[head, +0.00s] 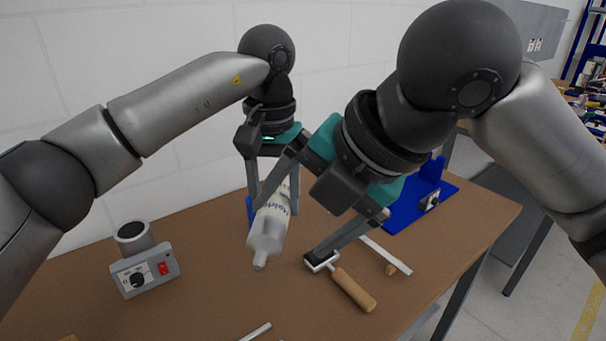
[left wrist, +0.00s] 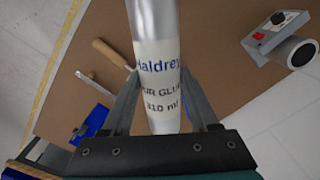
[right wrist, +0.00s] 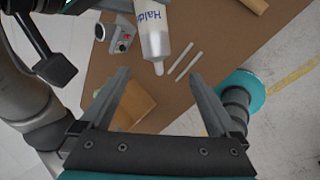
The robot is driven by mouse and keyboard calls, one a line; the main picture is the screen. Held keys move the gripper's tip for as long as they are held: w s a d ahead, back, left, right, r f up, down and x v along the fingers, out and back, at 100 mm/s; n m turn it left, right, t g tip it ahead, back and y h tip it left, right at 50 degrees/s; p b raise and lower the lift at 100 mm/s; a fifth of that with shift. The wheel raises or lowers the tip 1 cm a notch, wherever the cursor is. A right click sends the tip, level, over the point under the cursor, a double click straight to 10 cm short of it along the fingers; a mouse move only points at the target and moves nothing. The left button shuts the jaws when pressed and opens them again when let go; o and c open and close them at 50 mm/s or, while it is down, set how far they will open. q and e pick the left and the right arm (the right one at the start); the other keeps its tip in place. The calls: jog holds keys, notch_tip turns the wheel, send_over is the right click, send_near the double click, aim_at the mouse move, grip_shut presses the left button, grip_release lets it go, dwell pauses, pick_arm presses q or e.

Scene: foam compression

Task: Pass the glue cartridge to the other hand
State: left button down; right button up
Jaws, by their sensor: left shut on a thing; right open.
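The glue cartridge (head: 268,232), white with blue lettering and a grey nozzle end, is held above the table in the head view, tilted nozzle down. My left gripper (head: 272,200) is shut on its labelled part, and the left wrist view shows the cartridge (left wrist: 158,60) between the fingers (left wrist: 160,110). My right gripper (head: 292,230) is open with nothing held, and in the head view one finger overlaps the cartridge. In the right wrist view, the cartridge nozzle (right wrist: 158,68) points toward the gap between the open fingers (right wrist: 160,82); contact cannot be told.
A grey control box (head: 145,270) with a red switch stands at the left of the brown table (head: 205,290). A wooden-handled tool (head: 353,289) and a pale strip (head: 385,254) lie below the right gripper. A blue holder (head: 405,212) is at the back right.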

aim_at(276, 213)
jog(key=w+r+n+t+h, duration=0.1)
jog(key=w+r+n, duration=0.2)
jog(key=w, duration=0.1)
jog(key=x, duration=1.1)
jog(key=shift+d+f, duration=0.2)
jog(key=shift+f, duration=0.25)
jog(key=shift+c, duration=0.3)
grip_shut()
pick_arm(q)
jog(key=shift+c, duration=0.4)
grip_release()
pick_arm(e)
jog(key=shift+r, duration=0.1)
